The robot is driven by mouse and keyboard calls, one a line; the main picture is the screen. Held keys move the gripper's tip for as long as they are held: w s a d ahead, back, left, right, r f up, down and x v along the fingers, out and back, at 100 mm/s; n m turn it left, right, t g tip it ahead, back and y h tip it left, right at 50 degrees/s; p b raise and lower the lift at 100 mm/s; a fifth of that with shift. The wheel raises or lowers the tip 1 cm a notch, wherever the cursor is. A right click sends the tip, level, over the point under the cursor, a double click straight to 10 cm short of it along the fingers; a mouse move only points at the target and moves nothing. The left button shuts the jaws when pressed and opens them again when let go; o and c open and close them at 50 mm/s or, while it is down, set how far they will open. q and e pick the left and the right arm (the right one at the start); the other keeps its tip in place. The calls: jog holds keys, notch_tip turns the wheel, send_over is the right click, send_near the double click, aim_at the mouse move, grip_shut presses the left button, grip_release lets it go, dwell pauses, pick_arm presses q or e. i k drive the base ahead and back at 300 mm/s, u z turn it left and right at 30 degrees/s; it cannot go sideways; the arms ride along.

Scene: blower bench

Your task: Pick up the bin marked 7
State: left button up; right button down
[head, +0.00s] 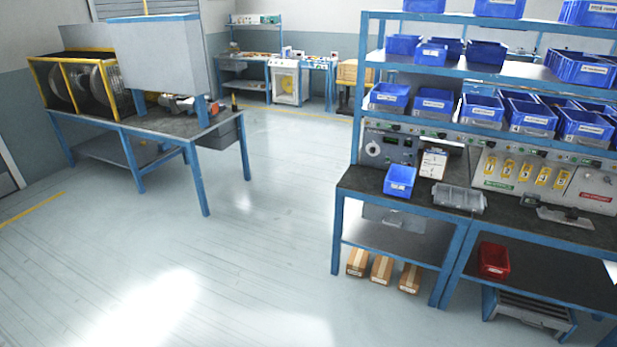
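Many blue bins with white labels stand on the shelves of the blue rack at the right, among them a bin on the lower shelf (390,95) and another beside it (434,103). The labels are too small to read, so I cannot tell which bin is marked 7. Neither of my grippers shows in the head view.
The blue-framed workbench (352,181) carries a grey tray (458,198). A red bin (494,260) and cardboard boxes (382,270) are below it. A blower table (155,128) stands at the left. The pale floor (240,250) between is clear.

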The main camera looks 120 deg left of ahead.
aim_at(399, 179)
jog(key=u, duration=3.1)
jog(key=k, duration=0.3)
jog(key=u, duration=1.55)
jog(key=i, duration=4.1)
jog(key=z, duration=0.95)
